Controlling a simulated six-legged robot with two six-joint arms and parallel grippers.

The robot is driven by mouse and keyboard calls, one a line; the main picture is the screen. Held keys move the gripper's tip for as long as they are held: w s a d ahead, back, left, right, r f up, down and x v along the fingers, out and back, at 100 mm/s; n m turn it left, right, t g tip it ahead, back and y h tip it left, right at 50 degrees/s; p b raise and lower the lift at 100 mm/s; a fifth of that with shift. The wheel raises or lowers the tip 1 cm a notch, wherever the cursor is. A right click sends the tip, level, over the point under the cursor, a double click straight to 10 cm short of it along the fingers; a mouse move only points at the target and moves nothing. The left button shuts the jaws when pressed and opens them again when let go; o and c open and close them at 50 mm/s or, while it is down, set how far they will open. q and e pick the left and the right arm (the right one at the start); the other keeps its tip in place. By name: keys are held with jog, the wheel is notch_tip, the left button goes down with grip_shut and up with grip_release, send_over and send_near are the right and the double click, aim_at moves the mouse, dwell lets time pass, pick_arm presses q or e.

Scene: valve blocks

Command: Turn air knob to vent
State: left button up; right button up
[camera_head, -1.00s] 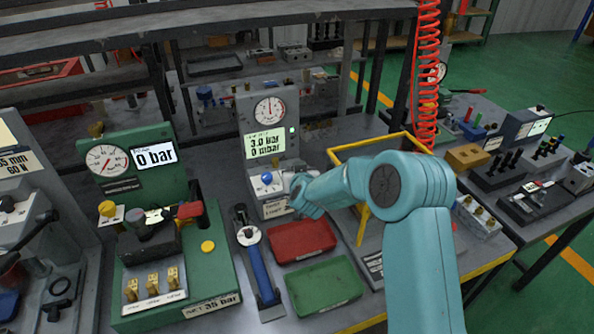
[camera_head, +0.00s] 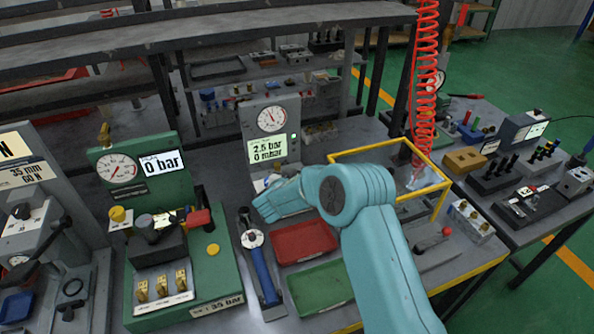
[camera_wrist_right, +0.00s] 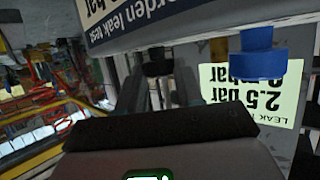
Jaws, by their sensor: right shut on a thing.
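The leak test station (camera_head: 268,125) stands at the back middle, with a round gauge and a display reading 2.5 bar and 0 mbar. Its lower box is mostly hidden behind my right arm in the head view. In the right wrist view, which shows the station upside down, a blue knob (camera_wrist_right: 262,62) sticks out of the box, apart from my fingers. My right gripper (camera_wrist_right: 160,82) is shut on a dark knob (camera_wrist_right: 157,62) beside it. The knob's setting and markings cannot be read. My left gripper is not in view.
A red tray (camera_head: 303,240) and a green tray (camera_head: 319,287) lie in front. A blue-handled tool (camera_head: 262,268) is left of them, beside the green 0 bar station (camera_head: 215,262). A yellow frame (camera_head: 437,165) and a coiled red hose (camera_head: 427,90) are at the right.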

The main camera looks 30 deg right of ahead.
jog(key=shift+w+a+m+g+h+p, duration=0.1)
jog(key=shift+m+g+h+p, duration=0.1)
jog(key=shift+m+g+h, duration=0.35)
jog(key=shift+w+m+g+h+p, duration=0.15)
jog(key=shift+m+g+h, duration=0.2)
jog(key=shift+m+g, duration=0.25)
jog(key=shift+m, duration=0.25)
jog(key=o, duration=1)
jog(key=shift+o, duration=0.2)
jog(key=b+v, duration=0.1)
jog(key=v, duration=0.6)
jog(key=shift+s+a+r, duration=0.1)
jog(key=shift+a+r, duration=0.1)
